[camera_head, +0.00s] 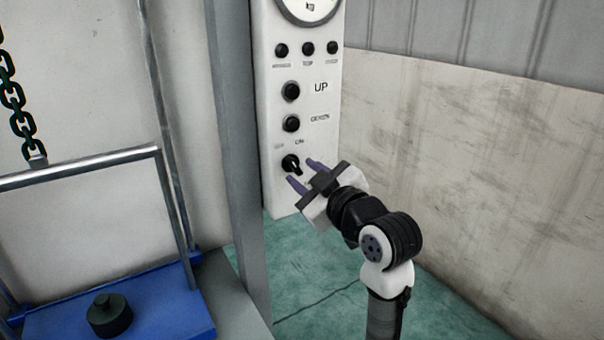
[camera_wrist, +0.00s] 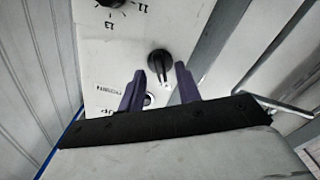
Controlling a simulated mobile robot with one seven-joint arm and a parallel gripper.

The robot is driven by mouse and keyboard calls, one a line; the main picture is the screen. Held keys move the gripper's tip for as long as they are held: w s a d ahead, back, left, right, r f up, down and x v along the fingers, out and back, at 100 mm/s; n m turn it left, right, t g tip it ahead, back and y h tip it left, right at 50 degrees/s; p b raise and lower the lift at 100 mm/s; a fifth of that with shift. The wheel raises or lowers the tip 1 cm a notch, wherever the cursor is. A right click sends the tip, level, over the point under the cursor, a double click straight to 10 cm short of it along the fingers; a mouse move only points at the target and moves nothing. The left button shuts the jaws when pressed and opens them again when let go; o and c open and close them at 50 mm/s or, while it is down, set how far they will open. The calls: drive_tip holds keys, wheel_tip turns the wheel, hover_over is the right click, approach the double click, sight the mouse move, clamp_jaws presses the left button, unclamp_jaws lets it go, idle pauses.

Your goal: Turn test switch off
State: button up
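The test switch (camera_head: 291,163) is a black rotary knob low on a white control panel (camera_head: 272,185), with small labels above it, one reading ON. Its exact setting is hard to tell in the head view. In the wrist view a black knob (camera_wrist: 158,62) with a pale pointer line sits just beyond the fingertips, roughly between them. My gripper (camera_head: 301,171) has two purple fingers, spread apart and empty, pointing at the panel close to the switch. The open fingers also show in the wrist view (camera_wrist: 159,74). Contact with the knob cannot be made out.
The UP button (camera_head: 291,91) and another black button (camera_head: 291,123) sit above the switch. A grey post (camera_head: 236,140) stands left of the panel. A blue platform (camera_head: 150,305) with a metal rail (camera_head: 80,168) and a hanging chain (camera_head: 15,105) are at left. A wall is at right.

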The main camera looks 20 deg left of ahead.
drive_tip(key=b+v, duration=0.1)
drive_tip(key=v, duration=1.1)
drive_tip(key=shift+b, duration=0.3)
